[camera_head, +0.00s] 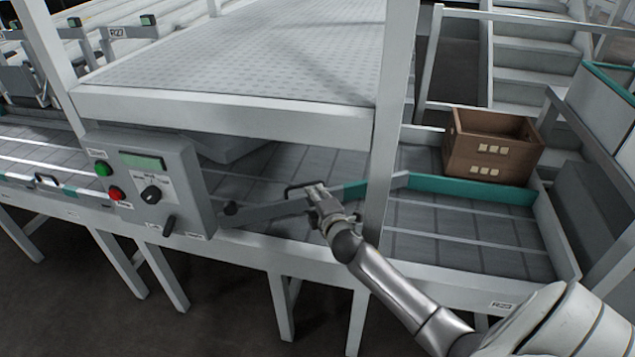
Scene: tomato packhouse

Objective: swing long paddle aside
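The long paddle (268,211) is a grey bar lying across the grey slatted belt. It runs from a dark round pivot at its left end and rises slightly to the right, where a teal stretch shows behind the post. A dark loop handle (291,189) stands on its upper edge. My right gripper (314,194) is at the handle's right side, over the paddle, and covers part of both. Its fingers are too small and overlapped to tell whether they close on the handle. My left gripper is out of view.
A control box (150,178) with green and red buttons stands front left. A brown crate (492,148) sits behind the teal rail (465,188). The belt at right is clear.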

